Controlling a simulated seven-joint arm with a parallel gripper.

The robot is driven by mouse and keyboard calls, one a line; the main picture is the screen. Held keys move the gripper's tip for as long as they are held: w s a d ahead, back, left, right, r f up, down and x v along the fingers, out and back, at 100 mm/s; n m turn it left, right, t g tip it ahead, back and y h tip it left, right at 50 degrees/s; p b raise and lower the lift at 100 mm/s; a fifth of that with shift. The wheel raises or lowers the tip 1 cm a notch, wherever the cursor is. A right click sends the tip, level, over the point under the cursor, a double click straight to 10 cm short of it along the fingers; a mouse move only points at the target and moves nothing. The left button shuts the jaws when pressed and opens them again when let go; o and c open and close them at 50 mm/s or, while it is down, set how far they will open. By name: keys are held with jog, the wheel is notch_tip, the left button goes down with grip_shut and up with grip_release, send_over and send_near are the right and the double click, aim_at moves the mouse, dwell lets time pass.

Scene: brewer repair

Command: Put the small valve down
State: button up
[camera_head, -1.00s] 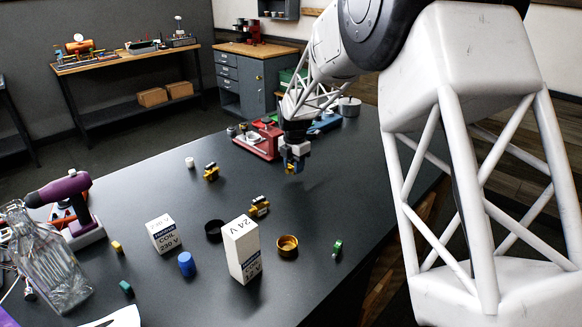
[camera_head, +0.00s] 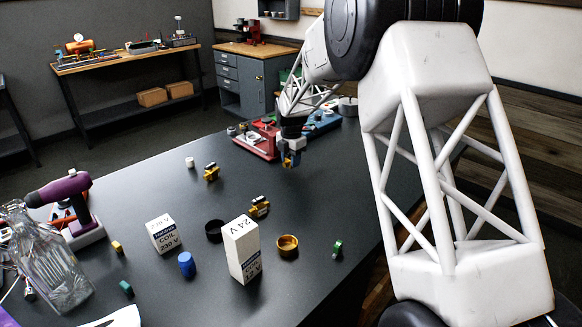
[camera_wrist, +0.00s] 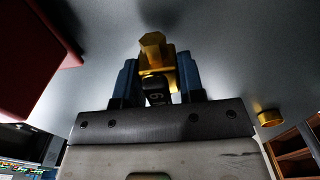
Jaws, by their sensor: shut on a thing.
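My gripper (camera_head: 291,157) is over the far right part of the dark table, just in front of the red fixture. In the wrist view its blue fingers (camera_wrist: 157,80) are shut on a small brass valve (camera_wrist: 152,48) with a hexagonal end and a dark part marked with a digit. The valve points away from the gripper, toward the grey tabletop (camera_wrist: 225,60). In the head view the held valve is too small to make out well. I cannot tell whether it touches the table.
Two brass valves (camera_head: 211,172) (camera_head: 260,207) lie left of my gripper. Nearer stand a 24 V box (camera_head: 242,250), a 230 V coil box (camera_head: 164,235), a black ring (camera_head: 215,231) and a gold cup (camera_head: 287,246). The red fixture (camera_head: 262,146) is close behind. Table right of the gripper is clear.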

jog(key=shift+f, duration=1.55)
jog(key=shift+f, duration=0.1)
jog(key=o, duration=1)
jog(key=shift+r, duration=6.1)
